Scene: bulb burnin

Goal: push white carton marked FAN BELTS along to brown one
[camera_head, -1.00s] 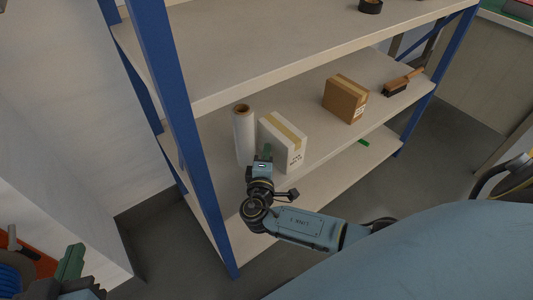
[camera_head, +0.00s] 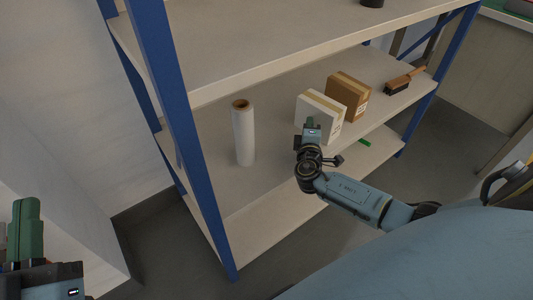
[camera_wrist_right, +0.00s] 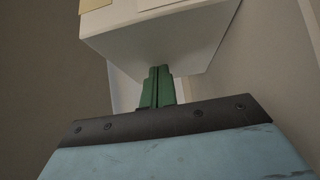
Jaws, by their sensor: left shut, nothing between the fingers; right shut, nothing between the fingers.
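The white carton (camera_head: 320,114) with a tan tape strip stands on the middle shelf; print shows on its side, too small to read. The brown carton (camera_head: 349,94) stands just to its right, very close; I cannot tell whether they touch. My right gripper (camera_head: 310,122) is shut and empty, with its green fingertips at the white carton's left side. In the right wrist view the shut fingers (camera_wrist_right: 158,88) reach up to the white carton (camera_wrist_right: 165,40), partly under its near face. My left gripper (camera_head: 25,225) is shut and empty at the lower left, away from the shelf.
A wrapped roll (camera_head: 243,134) stands upright on the middle shelf, left of the white carton, with clear shelf between them. A brush (camera_head: 404,81) lies right of the brown carton. A blue post (camera_head: 180,120) rises at the left. A green item (camera_head: 365,142) lies on the lower shelf.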

